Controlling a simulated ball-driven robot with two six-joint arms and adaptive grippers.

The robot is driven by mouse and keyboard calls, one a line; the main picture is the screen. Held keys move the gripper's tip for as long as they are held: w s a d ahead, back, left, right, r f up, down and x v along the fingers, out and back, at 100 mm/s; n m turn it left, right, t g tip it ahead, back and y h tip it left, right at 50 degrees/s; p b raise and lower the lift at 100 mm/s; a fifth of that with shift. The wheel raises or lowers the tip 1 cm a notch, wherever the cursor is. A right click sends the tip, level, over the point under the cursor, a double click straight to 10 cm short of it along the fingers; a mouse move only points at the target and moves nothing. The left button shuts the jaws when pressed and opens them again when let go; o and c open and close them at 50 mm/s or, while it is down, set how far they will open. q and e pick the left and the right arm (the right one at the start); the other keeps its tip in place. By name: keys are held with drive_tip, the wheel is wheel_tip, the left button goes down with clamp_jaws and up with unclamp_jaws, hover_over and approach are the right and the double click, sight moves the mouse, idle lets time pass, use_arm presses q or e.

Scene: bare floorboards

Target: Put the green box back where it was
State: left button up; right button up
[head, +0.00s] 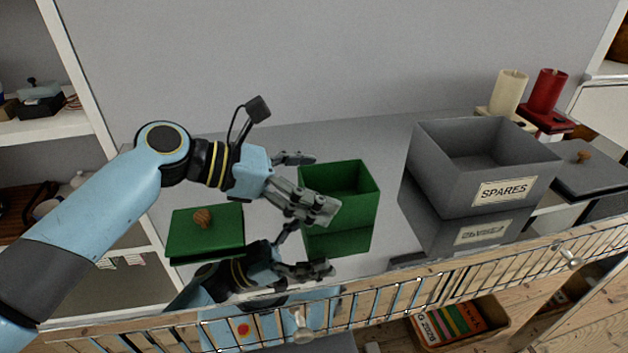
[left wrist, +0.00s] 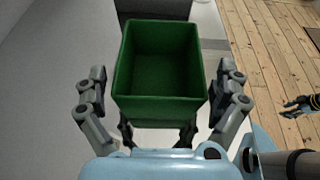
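The open green box (head: 350,210) stands upright on the glossy shelf top, left of the grey box, with its reflection below it. In the left wrist view the green box (left wrist: 160,108) looks empty. My left gripper (head: 322,184) is at its left side in the head view. In the left wrist view its spread fingers (left wrist: 162,92) flank the near part of the box, with narrow gaps on both sides. A green lid (head: 222,236) with a brown knob lies to the left. My right gripper (left wrist: 297,104) shows small over the floor; its finger state is unclear.
A grey box (head: 440,180) labelled SPARES stands to the right. Beyond it are a grey lid (head: 600,175), a cream candle (head: 508,93) and a red candle (head: 547,91). A wire rail (head: 440,285) runs along the front edge. A wall closes the back.

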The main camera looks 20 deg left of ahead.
use_arm(q)
drive_tip(key=shift+s+a+r, duration=0.1)
drive_tip(key=shift+a+r, duration=0.05)
drive_tip(key=shift+r, duration=0.05)
drive_tip(key=p+v, duration=0.1)
drive_tip(key=v, duration=1)
drive_tip(key=shift+s+a, duration=0.15)
drive_tip(key=shift+s, duration=0.05)
drive_tip(key=shift+r, duration=0.1)
